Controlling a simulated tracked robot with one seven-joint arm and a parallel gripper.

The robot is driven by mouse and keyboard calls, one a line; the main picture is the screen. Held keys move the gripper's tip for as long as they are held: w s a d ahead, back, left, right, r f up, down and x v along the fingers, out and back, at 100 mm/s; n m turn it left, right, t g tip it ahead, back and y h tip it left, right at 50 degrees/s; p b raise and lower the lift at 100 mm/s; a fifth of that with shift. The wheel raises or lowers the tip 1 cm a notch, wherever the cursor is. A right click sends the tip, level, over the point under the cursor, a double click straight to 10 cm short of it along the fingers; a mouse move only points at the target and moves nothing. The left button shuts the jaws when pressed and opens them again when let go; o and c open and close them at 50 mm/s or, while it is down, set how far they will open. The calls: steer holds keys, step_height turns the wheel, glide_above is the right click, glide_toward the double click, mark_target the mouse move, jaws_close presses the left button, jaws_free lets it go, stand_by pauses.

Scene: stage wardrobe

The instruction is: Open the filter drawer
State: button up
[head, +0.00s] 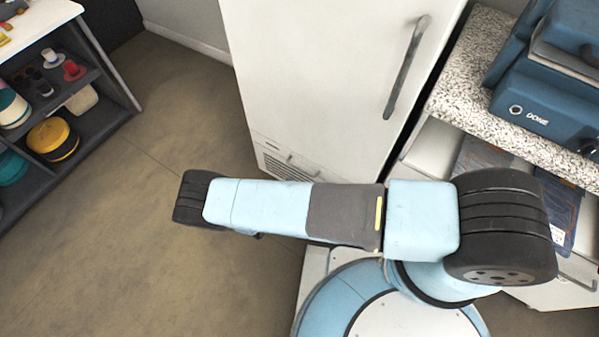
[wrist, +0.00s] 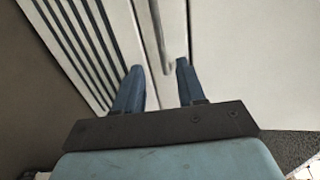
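The filter drawer (head: 290,166) is a low panel at the foot of a tall white cabinet in the head view. It shows vent slats at its left and a small handle (head: 291,158); my arm hides its lower part. In the wrist view the drawer front (wrist: 120,25) fills the upper left, with dark slats. Its grey bar handle (wrist: 163,35) runs down toward the gap between my fingers. My gripper (wrist: 157,68) is open, with its two blue fingers apart and nothing held. I cannot tell whether the handle's end is between the fingertips or beyond them. My gripper is hidden in the head view.
The white cabinet (head: 325,70) has a long grey door handle (head: 407,66) above. A speckled counter (head: 465,95) with a blue machine (head: 545,105) stands close at right. A dark shelf unit (head: 105,95) with several spools is at left. The floor (head: 120,220) between is clear.

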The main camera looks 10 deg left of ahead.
steer(key=x, duration=0.9)
steer(key=shift+w+d, duration=0.25)
steer(key=shift+w, duration=0.05)
jaws_close()
steer(key=shift+f, duration=0.1)
